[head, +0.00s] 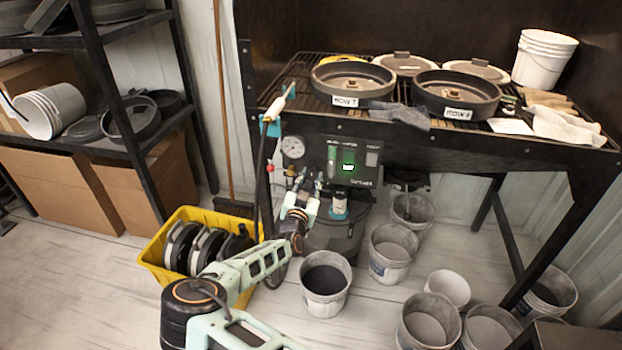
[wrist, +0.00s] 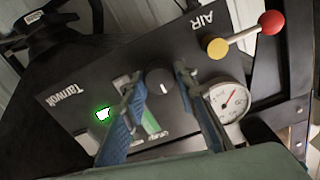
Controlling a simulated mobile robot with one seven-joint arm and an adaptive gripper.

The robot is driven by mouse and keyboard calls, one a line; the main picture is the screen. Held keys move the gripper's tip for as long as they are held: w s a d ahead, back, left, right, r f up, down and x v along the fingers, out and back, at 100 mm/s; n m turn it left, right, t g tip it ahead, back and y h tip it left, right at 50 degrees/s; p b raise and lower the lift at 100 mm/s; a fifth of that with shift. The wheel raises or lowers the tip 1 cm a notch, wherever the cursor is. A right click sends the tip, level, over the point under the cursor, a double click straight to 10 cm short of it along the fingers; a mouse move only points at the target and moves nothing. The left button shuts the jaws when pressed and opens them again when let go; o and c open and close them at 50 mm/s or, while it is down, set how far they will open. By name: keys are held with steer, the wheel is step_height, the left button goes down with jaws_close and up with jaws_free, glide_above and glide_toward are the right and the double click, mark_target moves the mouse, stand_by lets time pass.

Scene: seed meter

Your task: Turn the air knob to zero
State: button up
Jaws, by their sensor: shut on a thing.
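The dark control panel (head: 352,160) hangs under the front of the bench; it also shows upside down in the wrist view (wrist: 75,92). A black round knob (wrist: 159,82) with a short white mark sits on it, the mark pointing toward the bottom of the wrist view. My gripper (wrist: 158,74) has its two blue-grey fingers on opposite sides of this knob, shut on it. The "AIR" lettering (wrist: 202,21) and a white-faced gauge (wrist: 228,101) lie to the knob's right; the gauge also shows in the head view (head: 293,147). In the head view the knob cannot be made out near my gripper.
A yellow-hubbed lever with a red ball (wrist: 271,22) sticks out near the "AIR" lettering. A green light (wrist: 103,114) glows on the panel. A yellow crate (head: 152,257) and several buckets, one dark-filled (head: 325,305), stand on the floor. A broom leans at the wall.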

steer(key=o, duration=1.1)
steer(key=shift+o, duration=0.2)
steer(key=s+a, duration=0.2)
steer(key=s, duration=1)
steer(key=shift+a, duration=0.15)
steer(key=shift+w+r, duration=0.1)
